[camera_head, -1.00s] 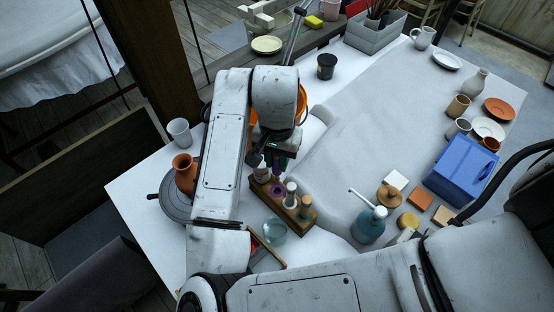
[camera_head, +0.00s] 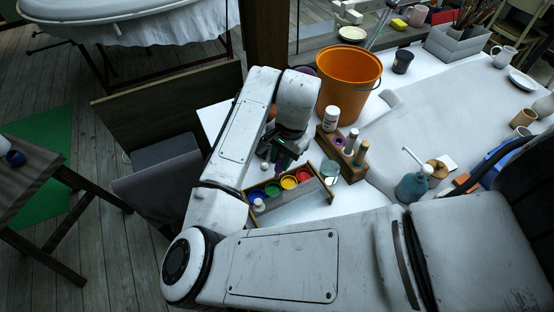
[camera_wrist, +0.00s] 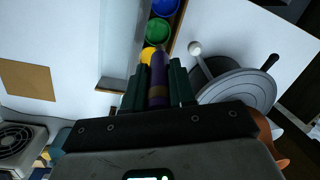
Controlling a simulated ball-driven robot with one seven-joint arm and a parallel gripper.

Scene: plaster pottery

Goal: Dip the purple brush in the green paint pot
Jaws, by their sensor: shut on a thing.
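My gripper (camera_wrist: 158,88) is shut on the purple brush (camera_wrist: 158,72), whose handle runs between the dark green fingers in the wrist view. The brush points toward the paint tray. The green paint pot (camera_wrist: 158,31) lies beyond its far end, with the yellow pot (camera_wrist: 147,53) close beside that end. In the head view my gripper (camera_head: 283,166) hangs just behind the tray, and the green pot (camera_head: 273,189) sits between blue and yellow ones. The brush is mostly hidden there. I cannot tell the brush's height above the pots.
The wooden tray (camera_head: 316,200) also holds blue (camera_head: 256,196), yellow (camera_head: 289,182) and red (camera_head: 303,175) pots. A wooden brush holder (camera_head: 327,143), a glass jar (camera_head: 331,168) and an orange bucket (camera_head: 347,85) stand to the right. A grey turntable (camera_wrist: 240,92) shows in the wrist view.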

